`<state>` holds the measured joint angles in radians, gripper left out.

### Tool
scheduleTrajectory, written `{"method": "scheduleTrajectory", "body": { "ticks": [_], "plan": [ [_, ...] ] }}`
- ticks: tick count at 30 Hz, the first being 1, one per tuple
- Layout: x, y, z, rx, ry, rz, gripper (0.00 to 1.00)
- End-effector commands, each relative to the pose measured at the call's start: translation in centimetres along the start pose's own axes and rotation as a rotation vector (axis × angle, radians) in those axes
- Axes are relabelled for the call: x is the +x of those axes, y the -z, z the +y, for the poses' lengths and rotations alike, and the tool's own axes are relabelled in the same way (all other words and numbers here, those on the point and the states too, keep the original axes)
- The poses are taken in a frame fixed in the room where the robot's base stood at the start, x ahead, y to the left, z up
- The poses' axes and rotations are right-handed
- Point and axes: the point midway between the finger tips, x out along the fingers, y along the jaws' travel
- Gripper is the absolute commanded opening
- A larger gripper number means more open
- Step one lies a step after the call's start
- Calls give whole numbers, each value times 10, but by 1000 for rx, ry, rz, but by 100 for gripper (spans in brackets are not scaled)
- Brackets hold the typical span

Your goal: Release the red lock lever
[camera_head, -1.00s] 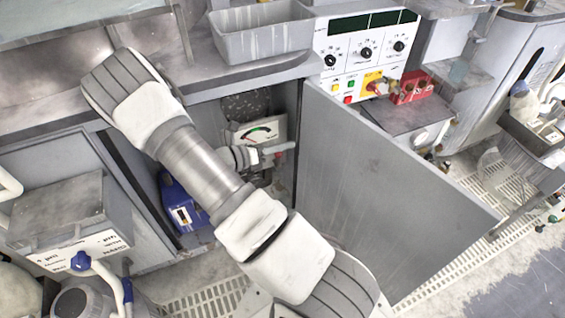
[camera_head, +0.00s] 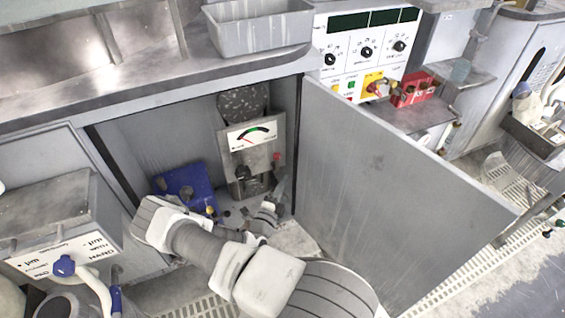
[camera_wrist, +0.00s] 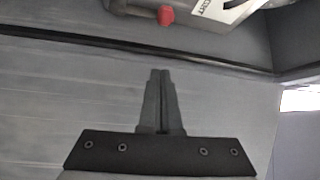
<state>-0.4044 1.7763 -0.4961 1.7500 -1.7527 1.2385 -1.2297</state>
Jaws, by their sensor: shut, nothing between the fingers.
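The lock lever (camera_wrist: 140,11) ends in a red knob and shows at the top edge of the wrist view. In the head view its red tip (camera_head: 277,157) stands at the right side of the gauge unit (camera_head: 240,168) inside the open cabinet. My gripper (camera_wrist: 160,72) is shut and empty, with its fingertips apart from the lever. In the head view my gripper (camera_head: 281,182) is small and partly hard to make out, below the red tip. Most of the lever's base is out of the wrist view.
The open cabinet door (camera_head: 400,190) stands to the right of my arm. A blue unit (camera_head: 188,186) sits on the cabinet floor at left. A control panel (camera_head: 367,50) and a grey basin (camera_head: 258,30) are above. A dark cabinet edge (camera_wrist: 100,42) crosses the wrist view.

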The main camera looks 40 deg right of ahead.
Motion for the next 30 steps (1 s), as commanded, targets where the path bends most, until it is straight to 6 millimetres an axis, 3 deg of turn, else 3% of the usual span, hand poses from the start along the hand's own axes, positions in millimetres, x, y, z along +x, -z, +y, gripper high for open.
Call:
{"method": "scheduleTrajectory", "body": {
  "ticks": [7,11,24,30],
  "plan": [
    [2,0,0,3,0,3,0],
    [14,0,1,5,0,5,0],
    [104,2,2,6,1,7,0],
    [90,-29,1,7,0,2,0]
  ]
}}
